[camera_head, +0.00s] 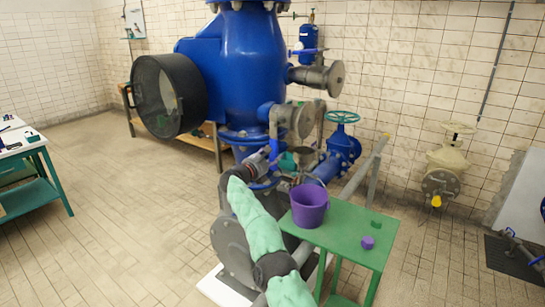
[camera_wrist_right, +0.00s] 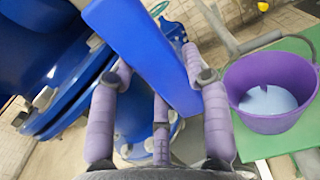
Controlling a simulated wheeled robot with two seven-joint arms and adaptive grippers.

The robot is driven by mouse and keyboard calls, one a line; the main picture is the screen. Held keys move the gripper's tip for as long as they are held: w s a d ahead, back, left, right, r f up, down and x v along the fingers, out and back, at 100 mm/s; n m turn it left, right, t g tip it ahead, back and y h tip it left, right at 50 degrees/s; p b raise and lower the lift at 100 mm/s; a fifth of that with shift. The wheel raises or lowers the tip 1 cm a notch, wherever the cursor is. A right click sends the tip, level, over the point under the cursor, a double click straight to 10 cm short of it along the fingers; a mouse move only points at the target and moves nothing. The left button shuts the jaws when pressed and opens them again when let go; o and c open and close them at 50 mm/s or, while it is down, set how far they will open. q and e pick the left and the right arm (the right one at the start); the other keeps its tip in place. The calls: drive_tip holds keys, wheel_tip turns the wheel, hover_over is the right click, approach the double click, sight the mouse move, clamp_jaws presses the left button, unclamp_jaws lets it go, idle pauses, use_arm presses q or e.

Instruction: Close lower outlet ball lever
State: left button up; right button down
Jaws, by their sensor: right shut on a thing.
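The lever is a flat blue bar (camera_wrist_right: 140,45) running from the top of the right wrist view down between my fingers. My right gripper (camera_wrist_right: 160,80) has its grey-purple fingers on either side of the bar and is shut on it. In the head view my right gripper (camera_head: 264,158) is small, at the pipework below the big blue vessel (camera_head: 243,60). There the lever is hard to tell from the blue pipes, and its valve body is mostly hidden. My left gripper is not in view.
A purple bucket (camera_head: 309,208) with pale blue contents stands on a green table (camera_head: 345,235) right of my right arm. A blue valve with a green handwheel (camera_head: 342,117) stands behind it. A cream valve (camera_head: 451,157) is at the right wall. Open tiled floor lies left.

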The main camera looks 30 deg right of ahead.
drive_tip(key=shift+w+a, duration=0.15)
drive_tip(key=shift+a, duration=0.05)
drive_tip(key=c, duration=0.6)
unclamp_jaws()
drive_tip(key=shift+o, duration=0.2)
drive_tip(key=shift+w, duration=0.2)
drive_tip(key=shift+s, duration=0.1)
drive_tip(key=shift+s+a, duration=0.4)
drive_tip(key=shift+a, duration=0.2)
drive_tip(key=v, duration=1)
drive_tip(key=shift+a, duration=0.25)
